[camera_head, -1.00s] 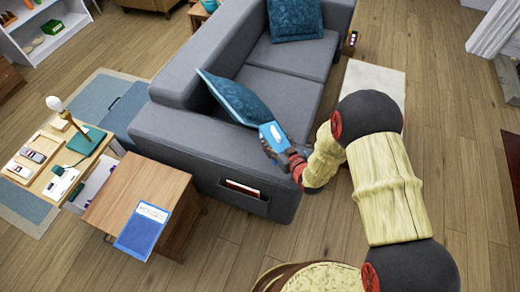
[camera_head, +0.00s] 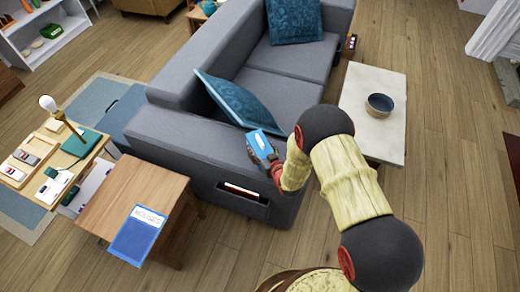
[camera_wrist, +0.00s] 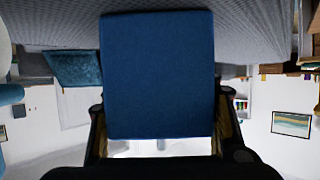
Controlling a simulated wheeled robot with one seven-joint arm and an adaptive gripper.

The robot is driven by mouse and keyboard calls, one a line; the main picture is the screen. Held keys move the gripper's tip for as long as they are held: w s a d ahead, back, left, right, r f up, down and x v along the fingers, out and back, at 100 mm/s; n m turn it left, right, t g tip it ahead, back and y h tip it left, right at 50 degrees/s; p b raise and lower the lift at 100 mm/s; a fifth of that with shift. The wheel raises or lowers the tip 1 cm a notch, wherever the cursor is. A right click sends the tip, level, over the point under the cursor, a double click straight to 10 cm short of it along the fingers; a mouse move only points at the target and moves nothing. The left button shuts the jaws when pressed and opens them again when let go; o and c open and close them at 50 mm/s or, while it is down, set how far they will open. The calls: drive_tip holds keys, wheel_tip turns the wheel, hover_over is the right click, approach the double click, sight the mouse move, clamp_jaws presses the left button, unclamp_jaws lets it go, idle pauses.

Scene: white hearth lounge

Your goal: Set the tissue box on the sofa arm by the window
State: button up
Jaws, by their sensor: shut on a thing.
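The tissue box (camera_head: 260,142) is small and blue with a white patch on top. My gripper (camera_head: 262,156) is shut on it. The box shows over the front end of the grey sofa's near arm (camera_head: 190,143); I cannot tell whether it touches the arm. In the wrist view the blue box (camera_wrist: 157,72) fills the middle, between the fingers of my gripper (camera_wrist: 160,128). Grey sofa fabric (camera_wrist: 255,30) lies along the top of that view, close to the box. No window shows in the head view.
A teal cushion (camera_head: 240,98) leans inside the near arm, close to the box. A pale low table (camera_head: 373,105) with a dark bowl (camera_head: 380,104) stands right of the sofa. A wooden side table (camera_head: 135,190) with a blue booklet (camera_head: 138,235) stands at the near left.

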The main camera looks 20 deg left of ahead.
drive_tip(key=shift+f, duration=0.15)
drive_tip(key=o, duration=1.2)
drive_tip(key=shift+o, duration=0.2)
drive_tip(key=shift+s+d+r, duration=0.1)
drive_tip(key=shift+r, duration=0.2)
drive_tip(key=p+v, duration=0.2)
drive_tip(key=v, duration=0.9)
drive_tip(key=shift+s+d+p, duration=0.25)
drive_tip(key=shift+p, duration=0.1)
drive_tip(key=shift+r, duration=0.15)
